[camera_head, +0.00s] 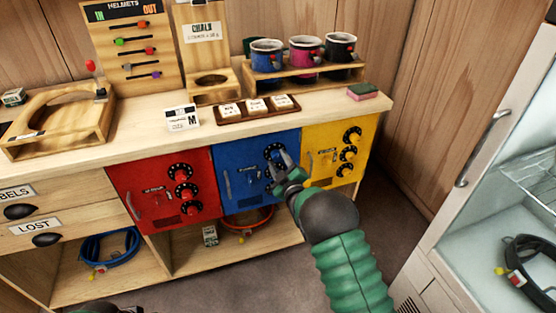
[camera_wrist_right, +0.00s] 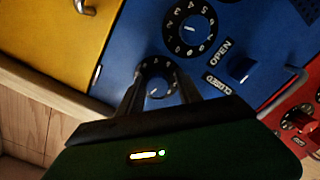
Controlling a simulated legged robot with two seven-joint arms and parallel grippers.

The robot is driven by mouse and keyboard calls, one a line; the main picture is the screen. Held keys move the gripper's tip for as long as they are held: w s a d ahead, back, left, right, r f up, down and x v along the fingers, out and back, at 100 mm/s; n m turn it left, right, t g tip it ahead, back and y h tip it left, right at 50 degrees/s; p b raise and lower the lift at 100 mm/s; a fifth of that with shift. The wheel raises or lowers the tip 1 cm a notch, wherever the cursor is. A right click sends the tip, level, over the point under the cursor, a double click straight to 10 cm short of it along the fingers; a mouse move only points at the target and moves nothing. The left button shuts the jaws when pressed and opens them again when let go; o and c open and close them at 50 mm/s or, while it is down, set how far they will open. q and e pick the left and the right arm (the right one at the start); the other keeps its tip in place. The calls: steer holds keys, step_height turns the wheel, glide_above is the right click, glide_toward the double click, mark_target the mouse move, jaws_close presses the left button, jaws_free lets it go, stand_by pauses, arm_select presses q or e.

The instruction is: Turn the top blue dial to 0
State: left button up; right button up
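The top blue dial (camera_head: 274,151) is a round black knob with white numbers, high on the blue door (camera_head: 229,160). The wrist view is turned about upside down, and there the top dial (camera_wrist_right: 156,86) sits between my right gripper's fingers. My right gripper (camera_head: 279,166) is open, with one finger on each side of this dial; I cannot tell if they touch it. The dial's lower part is partly hidden, and its reading is unclear. Another blue dial (camera_wrist_right: 190,28) shows in the wrist view. Only a dark piece, perhaps my left gripper (camera_head: 106,308), shows at the bottom edge.
A red door (camera_head: 135,178) and a yellow door (camera_head: 321,147), each with several dials, flank the blue one. The countertop (camera_head: 330,101) above holds mugs, a tray of blocks and a sponge (camera_head: 363,91). An OPEN/CLOSED latch (camera_wrist_right: 241,68) is beside the dials. A glass cabinet (camera_head: 500,190) stands right.

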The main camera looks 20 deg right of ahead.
steer(key=shift+o, duration=1.2)
steer(key=shift+w, duration=0.1)
steer(key=shift+r, duration=0.1)
steer(key=shift+r, duration=0.1)
steer(key=s+p, duration=0.2)
steer(key=s, duration=1.4)
steer(key=shift+s+d+p, duration=0.3)
steer(key=shift+s+p, duration=0.05)
steer(key=shift+s, duration=0.05)
